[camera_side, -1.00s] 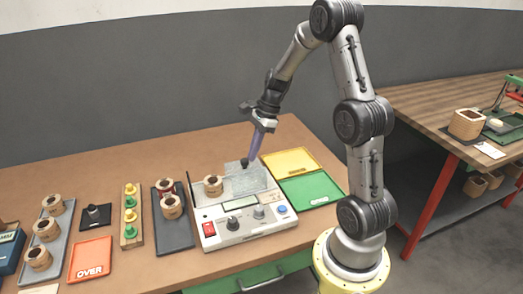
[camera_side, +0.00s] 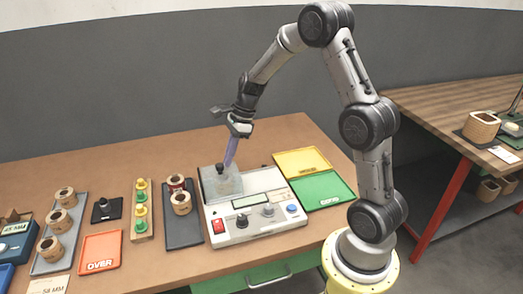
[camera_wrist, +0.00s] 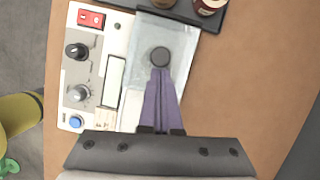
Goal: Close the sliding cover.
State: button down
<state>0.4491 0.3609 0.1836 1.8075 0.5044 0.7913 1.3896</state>
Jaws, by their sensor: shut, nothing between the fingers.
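The tester (camera_side: 255,222) is a pale box with a display and knobs. Its sliding cover (camera_side: 232,186) is a cloudy clear panel with a black knob (camera_side: 219,168), now at the left part of the tester's top. Whatever is under the cover cannot be made out.
A dark tray (camera_side: 188,236) with two wooden coils stands close left of the tester. Yellow (camera_side: 303,161) and green (camera_side: 322,190) trays lie to its right. A peg stand, an orange tray and a grey coil tray are farther left.

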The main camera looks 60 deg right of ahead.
jog(key=s+d+r, duration=0.4)
jog(key=d+r, duration=0.2)
jog(key=r, duration=0.3)
jog(key=s+a+r+n+t+h, duration=0.1)
jog(key=s+a+r+n, duration=0.2)
jog(key=a+r, duration=0.3)
jog(key=s+a+r+n, duration=0.3)
jog(key=a+r+n, duration=0.15)
jog(key=a, duration=0.35)
jog(key=s+a+f+n+t+h, duration=0.1)
jog(key=s+f+n, duration=0.1)
jog(key=s+n, duration=0.5)
jog(key=s+a+f+n+t+h, duration=0.1)
jog(key=s+a+f+n, duration=0.1)
jog(key=s+n, duration=0.6)
jog(key=f+n, duration=0.1)
jog(key=n, duration=0.1)
jog(key=shift+a+n, duration=0.3)
jog(key=shift+n, duration=0.05)
